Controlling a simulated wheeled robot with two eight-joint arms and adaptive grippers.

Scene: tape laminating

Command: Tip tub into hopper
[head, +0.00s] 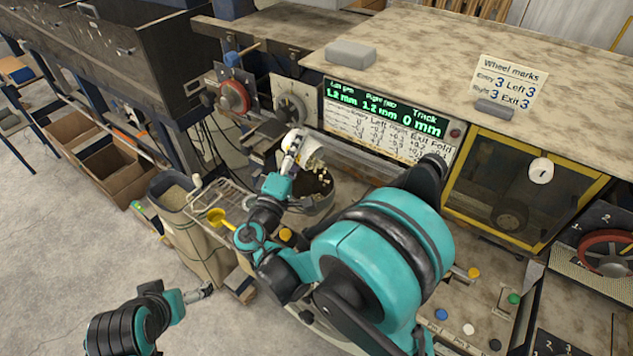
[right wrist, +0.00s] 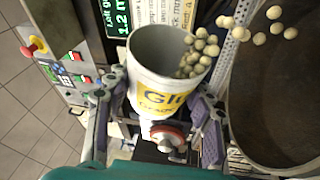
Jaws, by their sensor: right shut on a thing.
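A white tub (head: 312,152) with a yellow "Glue" label is tipped over the round, dark hopper (head: 326,203). Pale pellets fall from its mouth toward the hopper, and some still lie inside the tub. My right gripper (head: 291,152) is shut around the tub's sides. In the right wrist view, the tub (right wrist: 160,70) sits between the two fingers of the gripper (right wrist: 158,100). The wide hopper (right wrist: 250,120) is at the right there, with loose pellets over it. My left gripper (head: 200,292) is low at the left, away from the tub; its finger opening is unclear.
An open sack of granules (head: 172,196) and a yellow scoop (head: 217,216) stand left of the hopper. The display panel (head: 385,118) and dial (head: 291,108) are close behind it. A wire rack (head: 222,196) lies beside the sack. The floor at lower left is mostly clear.

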